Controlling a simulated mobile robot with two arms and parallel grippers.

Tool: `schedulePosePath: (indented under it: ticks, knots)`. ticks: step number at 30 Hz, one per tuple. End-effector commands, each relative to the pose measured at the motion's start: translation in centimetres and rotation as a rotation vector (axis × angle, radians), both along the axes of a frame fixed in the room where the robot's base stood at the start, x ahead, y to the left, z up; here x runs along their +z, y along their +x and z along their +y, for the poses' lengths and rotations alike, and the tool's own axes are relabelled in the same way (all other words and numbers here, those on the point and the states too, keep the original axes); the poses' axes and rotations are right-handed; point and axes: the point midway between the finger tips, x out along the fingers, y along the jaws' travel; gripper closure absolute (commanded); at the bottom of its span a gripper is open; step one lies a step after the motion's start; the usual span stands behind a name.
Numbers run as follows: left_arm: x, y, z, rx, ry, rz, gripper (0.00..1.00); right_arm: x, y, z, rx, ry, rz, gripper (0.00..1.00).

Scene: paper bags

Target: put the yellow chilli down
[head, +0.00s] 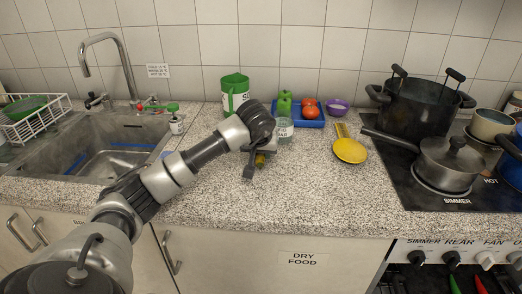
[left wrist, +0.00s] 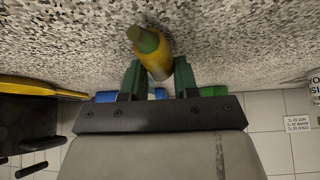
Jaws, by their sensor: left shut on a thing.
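The yellow chilli (left wrist: 158,62) shows in the left wrist view with its green stem end toward the camera's top. My left gripper (left wrist: 160,78) is shut on it, with a dark green finger on each side. In the head view my left gripper (head: 257,162) is low over the speckled counter (head: 300,200), and a small bit of the yellow chilli (head: 260,160) shows beneath it. I cannot tell whether the chilli touches the counter. My right gripper is not in view.
A blue tray (head: 312,124) with a green pepper (head: 284,103) and tomatoes (head: 309,108) stands behind, near a glass jar (head: 284,128), a green container (head: 235,93) and a purple bowl (head: 338,106). A yellow spoon (head: 350,150) lies right. The stove (head: 415,188) holds pots. The front counter is clear.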

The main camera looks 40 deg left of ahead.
Motion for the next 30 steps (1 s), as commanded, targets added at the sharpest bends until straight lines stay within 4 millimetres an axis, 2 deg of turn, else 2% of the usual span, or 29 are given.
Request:
schedulePosePath:
  ticks: [6, 7, 11, 22, 26, 30]
  knots:
    - [-0.3, 0.0, 0.0, -0.001, 0.000, 0.000, 1.00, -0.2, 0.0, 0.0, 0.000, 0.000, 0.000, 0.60]
    - [-0.2, 0.0, 0.0, -0.001, 0.000, 0.001, 0.66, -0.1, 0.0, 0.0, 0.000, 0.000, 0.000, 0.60]
    - [-0.2, 0.0, 0.0, -0.001, 0.000, 0.001, 0.46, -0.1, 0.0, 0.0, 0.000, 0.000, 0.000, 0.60]
    - [0.4, -0.1, -0.1, 0.000, 0.000, -0.002, 0.45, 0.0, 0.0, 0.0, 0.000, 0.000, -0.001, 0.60]
    - [2.2, -0.9, -0.5, -0.001, 0.002, -0.005, 0.45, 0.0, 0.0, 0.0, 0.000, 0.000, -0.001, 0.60]
    - [4.8, -2.3, -1.3, -0.002, 0.002, -0.006, 0.45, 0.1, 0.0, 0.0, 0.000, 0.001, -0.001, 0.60]
